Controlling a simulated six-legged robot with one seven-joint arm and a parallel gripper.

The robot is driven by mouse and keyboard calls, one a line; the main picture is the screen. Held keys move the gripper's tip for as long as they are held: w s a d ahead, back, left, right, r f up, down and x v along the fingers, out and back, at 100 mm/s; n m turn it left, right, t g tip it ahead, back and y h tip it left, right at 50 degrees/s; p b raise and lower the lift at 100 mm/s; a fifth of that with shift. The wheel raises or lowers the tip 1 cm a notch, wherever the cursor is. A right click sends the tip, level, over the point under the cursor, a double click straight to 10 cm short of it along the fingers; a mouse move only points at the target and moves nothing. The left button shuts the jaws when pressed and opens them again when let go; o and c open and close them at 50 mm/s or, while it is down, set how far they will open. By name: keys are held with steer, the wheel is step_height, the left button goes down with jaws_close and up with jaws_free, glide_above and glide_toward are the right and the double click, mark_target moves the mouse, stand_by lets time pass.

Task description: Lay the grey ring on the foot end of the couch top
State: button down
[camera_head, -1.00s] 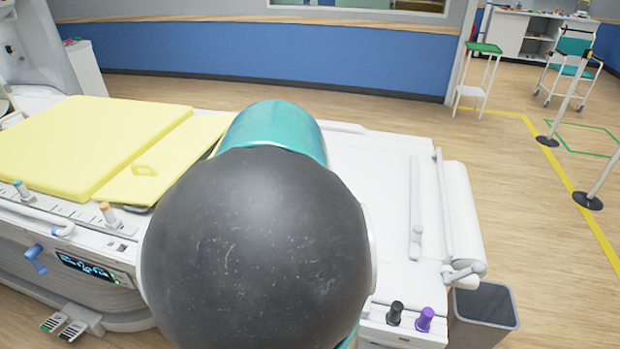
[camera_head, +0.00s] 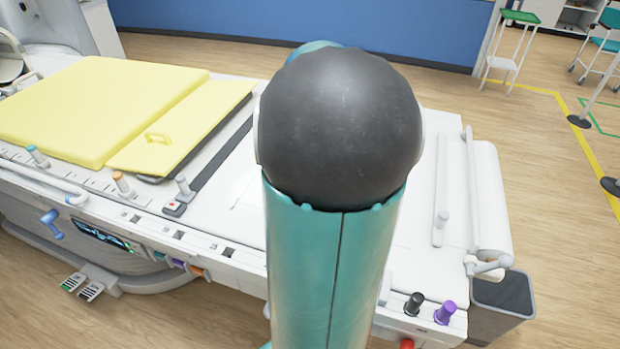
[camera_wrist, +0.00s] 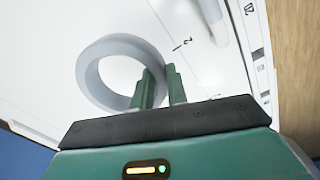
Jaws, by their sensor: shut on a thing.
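The grey ring (camera_wrist: 88,78) shows in the wrist view. My gripper (camera_wrist: 160,72) is shut on the right side of its wall, with one green finger inside the ring and the other outside. The white couch top (camera_head: 421,205) spans the head view, and its bare right end lies beyond my arm. White couch surface (camera_wrist: 60,40) shows behind the ring in the wrist view. I cannot tell whether the ring touches it. In the head view my arm hides my gripper, the ring and the middle of the couch top.
A yellow pad (camera_head: 85,105) covers the left part of the couch. A white roller (camera_head: 490,200) lies across its right end. Black (camera_head: 414,304) and purple (camera_head: 445,312) knobs stand on the near right edge. A grey bin (camera_head: 502,300) stands beside that end.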

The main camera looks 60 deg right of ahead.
steer(key=w+d+f, duration=0.1)
steer(key=d+f, duration=0.1)
steer(key=w+d+f, duration=0.1)
steer(key=d+f, duration=0.1)
steer(key=w+d+f, duration=0.1)
steer(key=d+f, duration=0.1)
steer(key=f, duration=0.1)
steer(key=shift+w+d, duration=0.15)
steer(key=shift+d, duration=0.2)
steer(key=shift+d+f, duration=0.15)
steer(key=shift+f, duration=1.45)
steer(key=shift+f, duration=0.1)
steer(key=c, duration=1.4)
jaws_free()
step_height(320, 180, up, 12)
steer(key=shift+r, duration=0.1)
